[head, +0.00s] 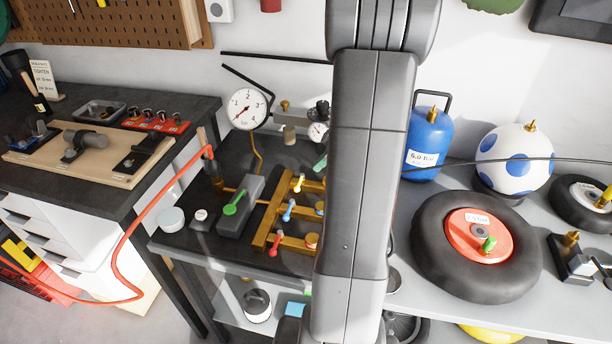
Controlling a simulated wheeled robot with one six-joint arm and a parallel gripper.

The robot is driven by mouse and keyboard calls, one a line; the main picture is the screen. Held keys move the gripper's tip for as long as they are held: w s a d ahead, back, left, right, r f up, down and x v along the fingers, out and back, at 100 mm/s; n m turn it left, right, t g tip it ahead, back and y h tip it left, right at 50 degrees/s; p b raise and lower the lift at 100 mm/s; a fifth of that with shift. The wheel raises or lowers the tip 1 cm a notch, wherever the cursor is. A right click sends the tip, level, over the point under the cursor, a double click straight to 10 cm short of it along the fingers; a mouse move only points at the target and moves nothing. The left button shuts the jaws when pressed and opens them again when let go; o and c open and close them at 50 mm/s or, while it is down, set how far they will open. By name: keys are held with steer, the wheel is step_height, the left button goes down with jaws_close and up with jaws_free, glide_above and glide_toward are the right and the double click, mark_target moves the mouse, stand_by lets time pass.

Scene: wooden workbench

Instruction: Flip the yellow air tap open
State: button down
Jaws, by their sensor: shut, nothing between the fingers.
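A brass manifold (262,232) with several branches lies on the dark bench top, left of my arm. A small yellow tap (298,184) sits on its upper branch, close to the arm's left edge. A blue tap (288,211) and a red tap (273,247) sit on the branches below it. The yellow tap's handle is small here, and I cannot tell its exact angle. My grey arm stands upright through the middle of the view and hides the bench behind it. My gripper is not visible.
A grey block with a green lever (233,203) stands left of the manifold. A pressure gauge (247,109) stands behind it. A red hose (128,240) hangs at the left. A blue tank (427,143) and a tyre (430,258) are right of my arm.

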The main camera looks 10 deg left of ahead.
mark_target(299, 183)
steer(key=p+x, duration=0.1)
steer(key=x, duration=0.6)
steer(key=shift+a+f, duration=0.15)
steer(key=shift+f, duration=0.1)
